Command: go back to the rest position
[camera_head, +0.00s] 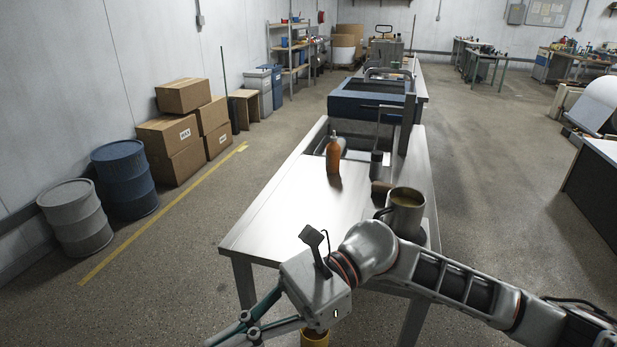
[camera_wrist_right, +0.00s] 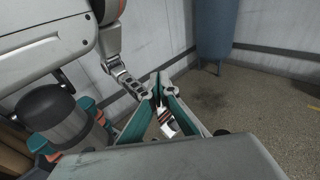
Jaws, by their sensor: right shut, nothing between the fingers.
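My right arm comes in from the right in the head view, in front of the near end of the steel table (camera_head: 300,205). My right gripper (camera_head: 237,328) points to the lower left, off the table's near edge, and its tips run to the bottom of the picture. In the right wrist view the gripper (camera_wrist_right: 158,80) has its teal fingers meeting at the tips, with nothing held. My left gripper does not show in the head view.
A metal mug (camera_head: 405,212) stands close behind my right forearm on the table. An orange bottle (camera_head: 333,156) stands farther back. Drums (camera_head: 124,180) and cardboard boxes (camera_head: 170,150) line the left wall. Floor left of the table is clear.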

